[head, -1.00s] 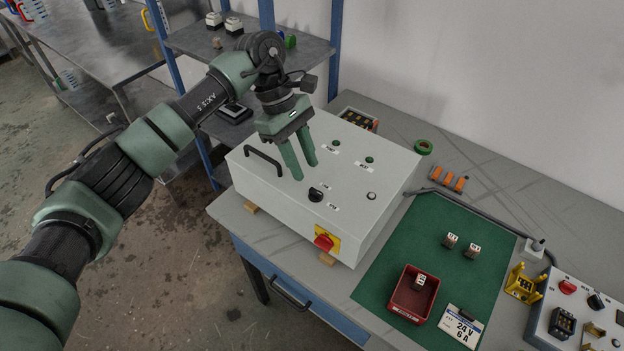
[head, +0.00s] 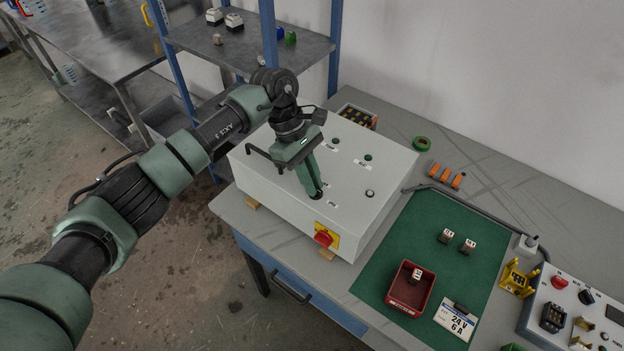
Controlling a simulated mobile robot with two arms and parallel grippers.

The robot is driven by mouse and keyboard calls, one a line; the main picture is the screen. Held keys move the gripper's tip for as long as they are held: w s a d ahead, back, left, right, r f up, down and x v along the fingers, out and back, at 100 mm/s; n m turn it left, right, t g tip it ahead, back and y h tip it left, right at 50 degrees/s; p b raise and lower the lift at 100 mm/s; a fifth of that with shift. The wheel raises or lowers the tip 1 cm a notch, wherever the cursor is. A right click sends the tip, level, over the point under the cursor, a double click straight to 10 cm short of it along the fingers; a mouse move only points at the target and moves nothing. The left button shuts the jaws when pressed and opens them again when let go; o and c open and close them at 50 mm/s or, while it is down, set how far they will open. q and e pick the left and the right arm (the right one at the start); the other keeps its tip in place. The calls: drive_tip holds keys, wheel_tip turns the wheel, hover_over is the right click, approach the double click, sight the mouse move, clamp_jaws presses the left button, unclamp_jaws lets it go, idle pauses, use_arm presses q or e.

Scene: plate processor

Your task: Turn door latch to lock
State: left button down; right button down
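A white cabinet (head: 370,205) lies on the bench with its door facing up. A small black turning latch (head: 316,195) sits on the door near its front edge, largely covered by my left gripper's fingertips. My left gripper (head: 314,190) points down from above, with its fingertips right at the latch. Its two fingers overlap in this view, so I cannot tell the gap between them or whether they touch the latch. The latch's exact angle is hidden. My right gripper is not in view.
A black door handle (head: 262,157) lies left of the gripper. A red rotary switch (head: 322,238) on a yellow plate is on the cabinet's front. To the right, a green mat (head: 423,245) carries a red bin (head: 429,294). A blue-posted shelf (head: 336,50) stands behind.

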use_arm(q)
drive_tip(key=shift+a+f+n+t+b, duration=0.1)
drive_tip(key=shift+n+t+b, duration=0.2)
drive_tip(key=shift+n+b, duration=0.45)
drive_tip(key=n+t+b, duration=0.1)
drive_tip(key=n+b, duration=0.3)
drive_tip(key=b, duration=0.1)
drive_tip(key=s+n+t+b, duration=0.1)
drive_tip(key=n+t+b, duration=0.1)
drive_tip(key=n+b, duration=0.3)
drive_tip(key=n+t+b, duration=0.2)
drive_tip(key=n+b, duration=0.2)
drive_tip(key=b, duration=0.1)
drive_tip(key=shift+s+n, duration=0.15)
drive_tip(key=shift+n, duration=0.2)
drive_tip(key=shift+d+r+n+t+y+b, duration=0.1)
drive_tip(key=shift+n+t+y+b, duration=0.2)
drive_tip(key=shift+n+b, duration=0.5)
drive_tip(key=shift+d+r+n+t+y+b, duration=0.1)
drive_tip(key=shift+n+t+y+b, duration=0.15)
drive_tip(key=shift+n+b, duration=0.55)
drive_tip(key=c, duration=1.5)
unclamp_jaws()
drive_tip(key=shift+s, duration=0.1)
drive_tip(key=shift+o, duration=0.2)
drive_tip(key=b+v, duration=0.1)
drive_tip(key=v, duration=0.6)
drive_tip(key=shift+r, duration=0.4)
